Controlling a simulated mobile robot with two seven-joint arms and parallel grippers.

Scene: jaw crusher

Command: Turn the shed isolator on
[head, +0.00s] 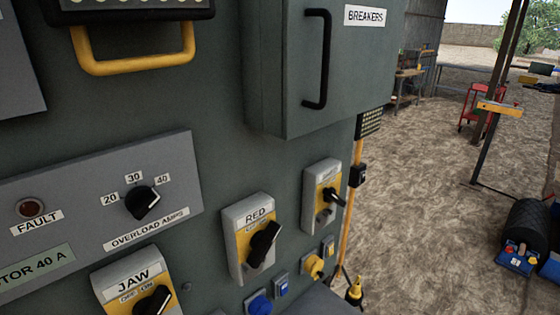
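Three yellow-faced rotary isolators with black handles are on the grey-green panel (215,110). The lower left one is the JAW isolator (110,283), with OFF and ON marks. The handles of both slant toward the upper right. A third isolator (322,172) is at the panel's right edge. Its label is too small and oblique to read, so I cannot confirm that it is the shed isolator, and its handle setting is unclear. Neither of my grippers is in view.
A BREAKERS box (345,65) with a black handle juts out above the isolators. An overload dial (142,202) is on the left. Blue and yellow sockets (314,266) sit below the third isolator. Open ground (415,190) lies to the right, with a red trolley (470,108) farther back.

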